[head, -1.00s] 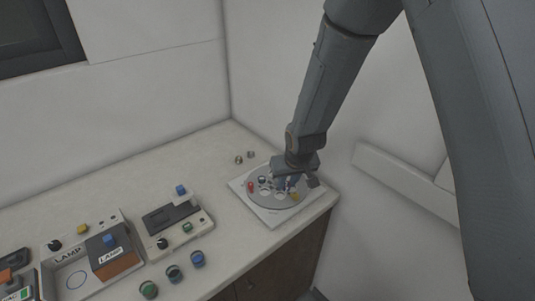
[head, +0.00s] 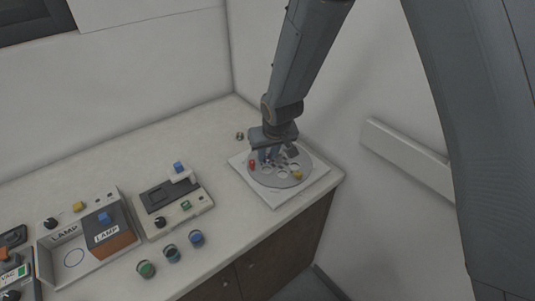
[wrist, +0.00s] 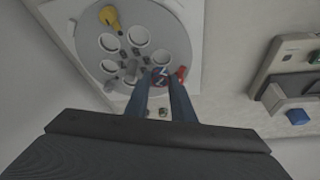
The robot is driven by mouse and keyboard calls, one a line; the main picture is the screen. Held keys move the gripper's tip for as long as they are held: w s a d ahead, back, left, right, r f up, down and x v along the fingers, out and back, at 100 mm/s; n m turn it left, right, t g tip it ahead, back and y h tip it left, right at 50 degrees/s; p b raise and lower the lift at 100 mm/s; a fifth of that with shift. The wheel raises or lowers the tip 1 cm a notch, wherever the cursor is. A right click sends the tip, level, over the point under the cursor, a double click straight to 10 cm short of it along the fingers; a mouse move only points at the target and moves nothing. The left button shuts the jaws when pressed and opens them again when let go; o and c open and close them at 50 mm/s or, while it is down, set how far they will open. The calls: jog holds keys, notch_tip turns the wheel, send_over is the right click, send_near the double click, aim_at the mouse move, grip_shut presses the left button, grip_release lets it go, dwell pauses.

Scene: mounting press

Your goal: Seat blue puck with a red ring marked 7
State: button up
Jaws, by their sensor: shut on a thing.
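A round grey dial plate (head: 292,182) with several round white-rimmed pockets lies on the white base (head: 275,201) at the counter's right end. It also shows in the wrist view (wrist: 88,32). My gripper (head: 270,157) points down over the plate's far left part.
A red peg (head: 252,165) stands close beside my gripper; a yellow peg (head: 298,175) is farther right. Metal knobs (head: 240,136) stand behind. Green (head: 146,269), dark (head: 171,253) and blue (head: 196,238) round pieces lie at the front, near two control boxes (head: 182,219).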

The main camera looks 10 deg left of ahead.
aim_at(268, 162)
jog(key=shift+f+b, duration=2.1)
jog(key=shift+b, duration=0.8)
jog(key=shift+f, duration=0.1)
jog(key=shift+s+f, duration=0.1)
jog(key=o, duration=1.1)
jog(key=shift+d+f, duration=0.1)
jog(key=shift+c, duration=0.2)
jog(key=b+v, duration=0.1)
jog(key=v, duration=0.7)
